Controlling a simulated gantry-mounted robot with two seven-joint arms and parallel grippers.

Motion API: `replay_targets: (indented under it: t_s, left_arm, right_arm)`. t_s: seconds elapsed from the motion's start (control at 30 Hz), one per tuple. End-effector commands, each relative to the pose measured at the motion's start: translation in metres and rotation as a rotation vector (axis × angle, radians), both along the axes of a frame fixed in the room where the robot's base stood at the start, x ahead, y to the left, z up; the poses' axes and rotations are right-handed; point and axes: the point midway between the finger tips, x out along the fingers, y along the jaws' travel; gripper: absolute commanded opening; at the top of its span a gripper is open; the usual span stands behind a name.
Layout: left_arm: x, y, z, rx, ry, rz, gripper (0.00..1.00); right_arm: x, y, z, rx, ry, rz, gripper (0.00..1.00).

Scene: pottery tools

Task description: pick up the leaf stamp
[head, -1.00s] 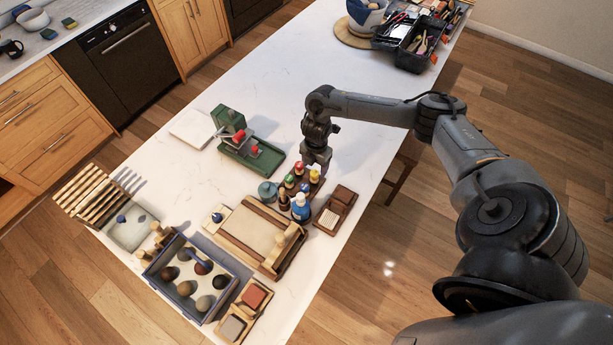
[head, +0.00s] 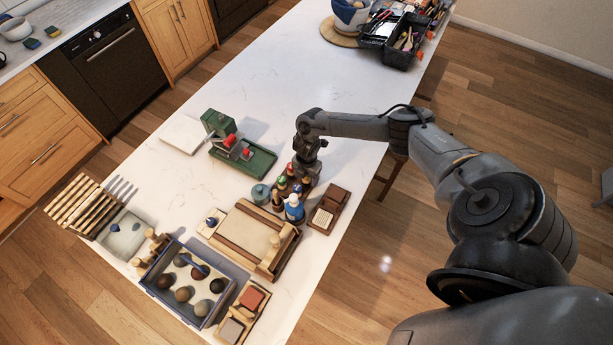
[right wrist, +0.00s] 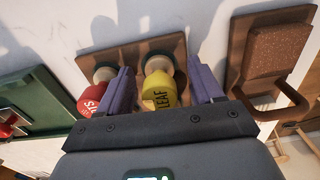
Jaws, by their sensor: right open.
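The leaf stamp (right wrist: 160,93) has a yellow head marked LEAF and stands in a brown wooden rack (right wrist: 118,58) in the right wrist view. My right gripper (right wrist: 162,88) is open, with one purple finger on each side of the yellow head. I cannot tell whether either finger touches it. A red-headed stamp (right wrist: 91,103) stands just left of the left finger. In the head view my right gripper (head: 305,176) is down at the stamp rack and hides the leaf stamp. My left gripper is out of view.
A blue-and-white bottle (head: 294,208) and a brown box (head: 328,209) stand close to the rack. A green press (head: 243,156) lies behind it to the left. A wooden board (head: 250,231) and a tray of clay balls (head: 190,282) lie nearer.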

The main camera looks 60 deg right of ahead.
Motion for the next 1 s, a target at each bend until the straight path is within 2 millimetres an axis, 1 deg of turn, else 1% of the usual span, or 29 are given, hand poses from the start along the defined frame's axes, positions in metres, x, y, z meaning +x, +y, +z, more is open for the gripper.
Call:
replay_targets:
  t_s: [0.07, 0.3, 0.47, 0.77, 0.87, 1.0]
  left_arm:
    - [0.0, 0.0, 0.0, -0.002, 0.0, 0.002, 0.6]
    - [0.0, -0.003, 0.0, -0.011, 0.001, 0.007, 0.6]
    - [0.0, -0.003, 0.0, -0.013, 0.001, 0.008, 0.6]
    - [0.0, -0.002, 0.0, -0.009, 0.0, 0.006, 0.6]
    - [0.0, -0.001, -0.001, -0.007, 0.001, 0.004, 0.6]
    - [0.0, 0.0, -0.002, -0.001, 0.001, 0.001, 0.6]
  right_arm:
    - [0.0, 0.0, 0.0, 0.0, 0.0, 0.0, 0.66]
    - [0.0, 0.0, 0.0, 0.0, 0.0, 0.0, 0.29]
    - [0.0, 0.0, 0.0, 0.0, -0.001, 0.0, 0.05]
    - [0.0, 0.0, 0.002, 0.0, -0.001, 0.0, 0.04]
    - [0.001, 0.0, 0.005, 0.0, -0.002, 0.001, 0.04]
    - [0.001, -0.001, 0.016, -0.001, -0.003, 0.0, 0.04]
